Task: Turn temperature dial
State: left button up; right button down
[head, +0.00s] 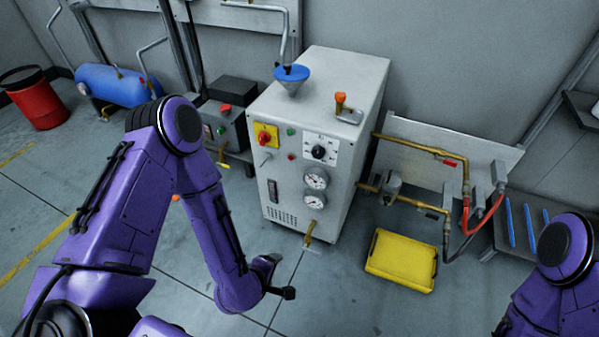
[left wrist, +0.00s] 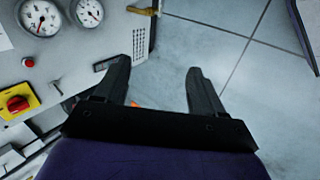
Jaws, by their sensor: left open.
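The temperature dial (head: 319,152) is a black knob on a white scale plate, at the upper right of the grey machine's (head: 262,108) front panel in the head view. It does not show in the left wrist view. My left gripper (head: 284,277) is low in front of the machine, below and left of the dial and well apart from it. In the left wrist view my left gripper (left wrist: 165,75) is open, with nothing between its fingers. My right arm shows at the lower right of the head view, but its gripper is outside the frame.
A red knob on a yellow plate (head: 265,137) and two gauges (head: 316,179) share the panel. A blue funnel (head: 292,74) is on top. A yellow case (head: 401,261), brass pipes (head: 421,146) and hoses are to the right. The floor in front is clear.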

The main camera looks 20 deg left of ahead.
pick_arm(q)
jog(key=w+d+f+n+t+h+b, duration=0.1)
jog(key=w+n+t+b, duration=0.15)
jog(key=w, duration=0.25)
jog(key=w+d+f+n+t+b, duration=0.1)
jog(key=w+d+n+b, duration=0.1)
jog(key=w+n, duration=0.2)
jog(key=n+t+b, duration=0.7)
jog(key=n, duration=0.6)
send_near(317, 155)
jog(key=shift+y, duration=0.3)
jog(key=w, duration=0.8)
jog(key=shift+w+d, duration=0.25)
jog(key=shift+d, duration=0.1)
jog(key=shift+f, duration=0.1)
jog(key=c, duration=1.1)
pick_arm(e)
notch_tip(317, 155, down, 16)
